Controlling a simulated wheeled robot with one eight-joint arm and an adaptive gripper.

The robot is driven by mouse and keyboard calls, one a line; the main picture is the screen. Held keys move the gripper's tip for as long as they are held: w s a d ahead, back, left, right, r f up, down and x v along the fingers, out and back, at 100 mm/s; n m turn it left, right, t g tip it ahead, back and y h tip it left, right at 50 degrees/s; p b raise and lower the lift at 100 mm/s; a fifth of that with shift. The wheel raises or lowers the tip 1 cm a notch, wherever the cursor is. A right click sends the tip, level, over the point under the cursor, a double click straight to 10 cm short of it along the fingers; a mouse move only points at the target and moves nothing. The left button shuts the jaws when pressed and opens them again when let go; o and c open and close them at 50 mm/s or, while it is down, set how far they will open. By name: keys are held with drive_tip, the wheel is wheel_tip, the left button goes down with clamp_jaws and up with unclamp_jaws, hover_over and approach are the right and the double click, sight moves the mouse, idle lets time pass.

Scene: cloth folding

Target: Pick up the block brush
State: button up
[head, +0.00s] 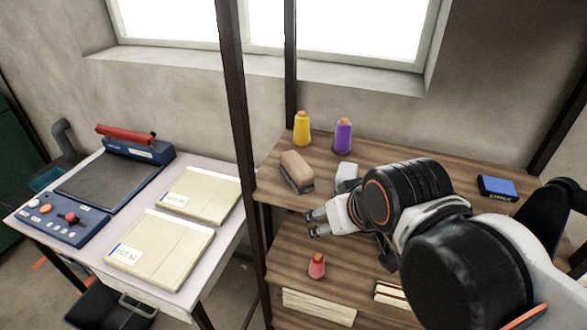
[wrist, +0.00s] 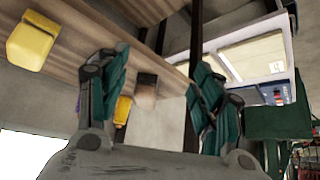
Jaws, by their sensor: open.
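The block brush (head: 297,171), a tan block with a darker lower part, lies on the left of the top shelf board in the head view. In the wrist view the brush (wrist: 146,90) shows small, beyond and between my fingers. My gripper (head: 317,223) is open and empty at the front of the shelf, below and right of the brush in the head picture. It is apart from the brush. In the wrist view the open fingers of my gripper (wrist: 162,68) frame the gap.
A pale block (head: 346,173) is partly hidden behind my arm. A blue box (head: 497,187) lies at right. A dark shelf post (head: 238,110) rises left of the brush.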

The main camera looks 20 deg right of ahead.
idle(0.3)
drive_tip(key=shift+o, duration=0.5)
wheel_tip(320, 180, up, 8)
drive_tip(key=n+g+p, duration=0.2)
drive_tip(key=g+p, duration=0.1)
drive_tip(key=p, duration=1.3)
hover_over(299, 165)
drive_tip(key=s+d, duration=0.1)
drive_tip(key=s, duration=0.3)
drive_tip(key=shift+y, duration=0.3)
drive_tip(key=b+x, duration=0.2)
drive_tip(key=x, duration=0.6)
drive_tip(key=shift+w+f, duration=0.15)
drive_tip(key=shift+f, duration=0.05)
drive_tip(key=shift+a+b+x, duration=0.2)
drive_tip(key=shift+b+x, duration=0.25)
drive_tip(key=shift+x, duration=2.25)
drive_tip(key=shift+f+b, duration=0.25)
drive_tip(key=shift+b, duration=0.15)
drive_tip(key=shift+c, duration=0.2)
drive_tip(key=c, duration=1.3)
